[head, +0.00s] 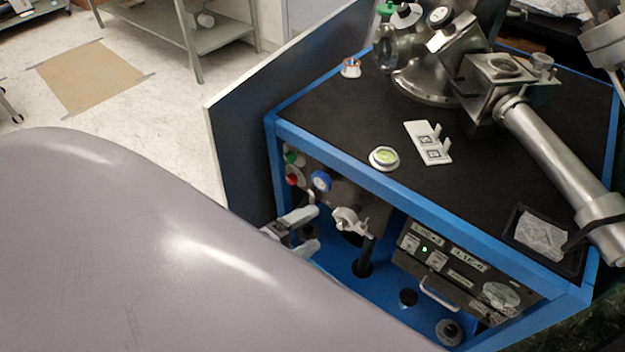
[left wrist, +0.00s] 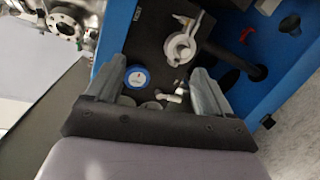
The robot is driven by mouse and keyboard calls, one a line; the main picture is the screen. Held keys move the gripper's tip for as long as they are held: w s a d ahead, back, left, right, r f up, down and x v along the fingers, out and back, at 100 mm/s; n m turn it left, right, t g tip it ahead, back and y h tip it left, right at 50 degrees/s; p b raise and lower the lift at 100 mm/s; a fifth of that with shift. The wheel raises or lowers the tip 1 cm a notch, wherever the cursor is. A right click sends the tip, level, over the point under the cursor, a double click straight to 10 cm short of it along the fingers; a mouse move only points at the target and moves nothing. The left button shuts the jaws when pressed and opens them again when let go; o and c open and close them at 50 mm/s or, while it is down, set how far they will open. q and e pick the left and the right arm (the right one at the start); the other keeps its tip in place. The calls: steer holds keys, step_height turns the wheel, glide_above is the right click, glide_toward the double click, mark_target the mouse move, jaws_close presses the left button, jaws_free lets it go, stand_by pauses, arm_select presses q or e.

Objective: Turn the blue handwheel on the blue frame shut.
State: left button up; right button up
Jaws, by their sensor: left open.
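The blue handwheel (head: 321,181) is a small round blue wheel with a pale centre, inside the front opening of the blue frame (head: 345,165), near its left post. In the left wrist view the handwheel (left wrist: 137,77) shows ahead of the fingers, closer to the left-hand finger. My left gripper (head: 317,229) is open and empty, just below the handwheel in the head view and apart from it. It also shows in the left wrist view (left wrist: 153,80) with its fingers spread wide. My right gripper is not in view.
A silver valve fitting (head: 350,220) stands right of my left gripper. Red (head: 292,178) and green (head: 293,157) knobs sit left of the handwheel. A control panel (head: 450,268) with a handle is further right. Metal vacuum parts (head: 435,80) stand on the black top.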

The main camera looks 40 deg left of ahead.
mark_target(319, 184)
arm_select(q)
steer(key=shift+w+a+f+n+t+y+b, duration=0.4)
steer(key=shift+w+a+n+b, duration=0.5)
steer(key=shift+w+n, duration=1.25)
steer(key=shift+w+a+f+n+t+y+b, duration=0.2)
steer(key=shift+w+a+n+t+y+b, duration=0.35)
steer(key=shift+w+a+n, duration=1.45)
steer(key=shift+w+a+f+n+t+y+b, duration=0.1)
steer(key=shift+w+f+n+t+y+b, duration=0.25)
steer(key=shift+w+n+b, duration=1.75)
steer(key=s+n+p, duration=0.1)
steer(key=n+p, duration=0.1)
steer(key=shift+s+p, duration=0.1)
steer(key=shift+p, duration=0.2)
steer(key=c, duration=1.1)
steer(key=shift+o, duration=0.2)
